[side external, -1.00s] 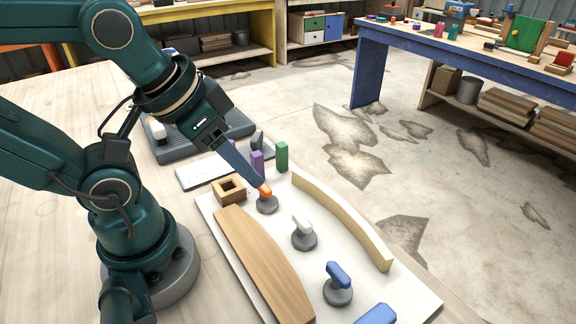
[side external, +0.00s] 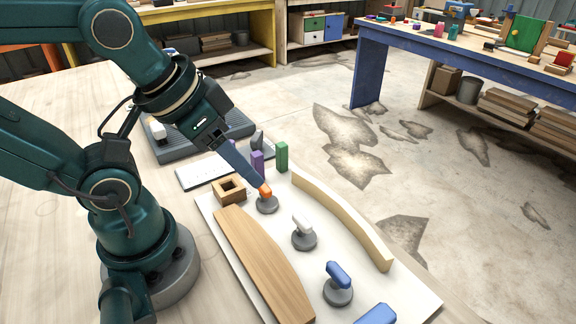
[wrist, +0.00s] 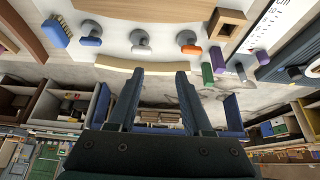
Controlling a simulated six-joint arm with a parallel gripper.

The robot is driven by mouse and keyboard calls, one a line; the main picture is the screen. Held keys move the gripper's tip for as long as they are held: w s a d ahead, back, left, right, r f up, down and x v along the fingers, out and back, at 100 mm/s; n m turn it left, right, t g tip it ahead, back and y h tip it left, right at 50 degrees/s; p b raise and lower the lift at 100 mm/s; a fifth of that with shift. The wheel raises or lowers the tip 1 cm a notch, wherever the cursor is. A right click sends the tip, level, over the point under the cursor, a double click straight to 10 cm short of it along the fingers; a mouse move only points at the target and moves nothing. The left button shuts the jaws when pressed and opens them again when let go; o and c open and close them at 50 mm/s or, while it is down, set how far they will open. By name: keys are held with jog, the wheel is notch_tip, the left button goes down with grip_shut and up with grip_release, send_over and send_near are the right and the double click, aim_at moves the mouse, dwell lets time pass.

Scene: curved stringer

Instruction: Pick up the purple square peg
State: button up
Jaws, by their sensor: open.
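The purple square peg (side external: 257,161) stands upright behind the wooden block with a square hole (side external: 229,189), partly hidden by my gripper in the side view. In the wrist view the purple peg (wrist: 217,60) is right of the fingers, just behind the green peg (wrist: 207,73). My gripper (side external: 259,183) appears in front of the purple peg in the side view, its tip overlapping the orange-topped clamp (side external: 267,202); whether they touch is unclear. In the wrist view my gripper (wrist: 158,75) has its two dark fingers wide apart, with nothing between them.
A white board (side external: 335,236) carries a curved wooden stringer (side external: 262,262), a pale curved strip (side external: 345,220) and white- and blue-topped clamps. The green peg (side external: 281,157) stands right of the purple one. A grey tray (side external: 215,130) lies behind. Floor lies beyond the table edge.

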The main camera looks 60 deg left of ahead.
jog(key=shift+o, duration=1)
notch_tip(320, 180, up, 5)
jog(key=g, duration=0.4)
send_over(259, 165)
jog(key=a, duration=0.1)
jog(key=f, duration=1.9)
jog(key=shift+w, duration=0.25)
jog(key=shift+r, duration=0.1)
grip_shut()
